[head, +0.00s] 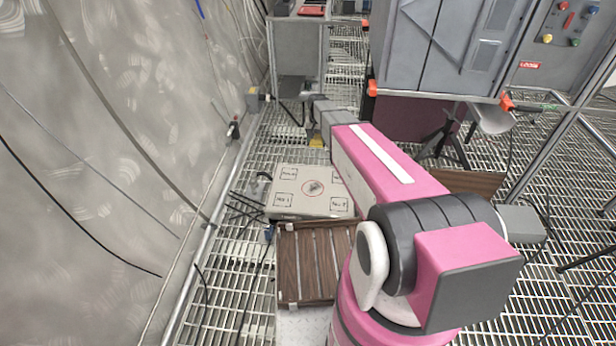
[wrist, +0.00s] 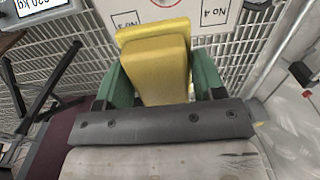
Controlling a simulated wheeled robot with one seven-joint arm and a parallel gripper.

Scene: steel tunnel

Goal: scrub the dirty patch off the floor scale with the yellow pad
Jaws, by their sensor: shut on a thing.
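The floor scale (head: 288,205) is a pale square plate on the grating in the head view, with marked boxes near its corners. A dark dirty patch (head: 313,187) lies within a red circle at its middle. My gripper (head: 316,134) is beyond the scale's far edge in the head view, partly hidden by my arm. The yellow pad (head: 317,142) shows just below it. In the wrist view, my green-fingered gripper (wrist: 157,78) is shut on the yellow pad (wrist: 160,62). Part of the scale's plate (wrist: 180,10) shows beyond the pad; the patch is not visible there.
A slatted wooden platform (head: 312,262) lies in front of the scale. Cables run along its left side near the curved wall (head: 110,150). Grey cabinets (head: 440,45) stand at the back right, with a dark stand (head: 445,140) below. A display (wrist: 38,10) shows in the wrist view.

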